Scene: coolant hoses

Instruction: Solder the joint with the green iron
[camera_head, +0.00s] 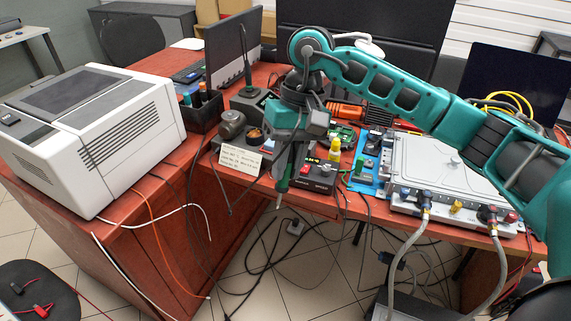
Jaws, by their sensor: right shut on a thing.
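My right gripper (289,158) hangs over the front edge of the red table and points down. It is shut on the green iron (284,184), whose green handle shows below the fingers. The iron's pale tip points down, in front of the table edge and apart from any work piece. My gripper hides the upper part of the handle. A small green circuit board (344,132) lies on the table behind and to the right. The joint itself is too small to make out. My left gripper is not in view.
A white printer (92,130) fills the left table. A soldering station (250,104), a note card (240,160), a black box with red switches (312,176) and a yellow bottle (335,150) crowd the middle. A silver hose unit (445,170) stands at right. Cables hang in front.

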